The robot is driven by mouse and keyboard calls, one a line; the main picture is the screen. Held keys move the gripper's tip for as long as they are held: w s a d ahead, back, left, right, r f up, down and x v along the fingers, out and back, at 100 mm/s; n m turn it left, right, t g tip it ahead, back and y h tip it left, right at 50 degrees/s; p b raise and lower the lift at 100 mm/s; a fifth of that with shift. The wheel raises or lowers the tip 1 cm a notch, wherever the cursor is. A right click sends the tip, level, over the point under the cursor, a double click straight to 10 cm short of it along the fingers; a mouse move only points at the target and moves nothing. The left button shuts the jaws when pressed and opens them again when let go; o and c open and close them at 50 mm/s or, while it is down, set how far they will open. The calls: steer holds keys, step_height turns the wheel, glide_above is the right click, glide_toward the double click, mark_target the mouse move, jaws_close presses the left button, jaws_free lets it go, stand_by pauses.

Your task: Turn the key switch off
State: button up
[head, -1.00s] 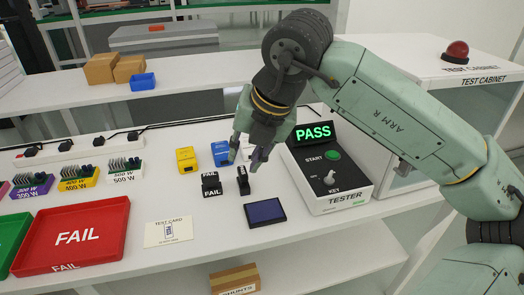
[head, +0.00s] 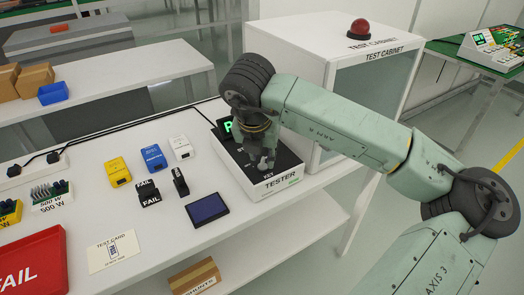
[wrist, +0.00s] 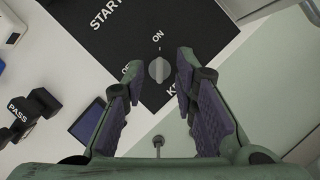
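The tester (head: 285,185) is a white box with a black top at the right of the bench. Its key switch (wrist: 159,70) is a small grey knob, seen in the wrist view between my fingers. Its ridge appears to point toward the ON mark (wrist: 158,37); the OFF mark at its left is partly hidden by a finger. My gripper (wrist: 159,62) is open, with one finger on each side of the knob and gaps between.
Black stamps (head: 150,194), a dark blue pad (head: 207,208) and yellow, blue and white small boxes lie left of the tester. The test cabinet (head: 335,75) with a red lamp (head: 361,28) stands close behind it. A red FAIL tray (head: 58,240) is at far left.

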steer(key=shift+w+f, duration=0.15)
steer(key=shift+f, duration=0.25)
steer(key=shift+c, duration=0.2)
jaws_close()
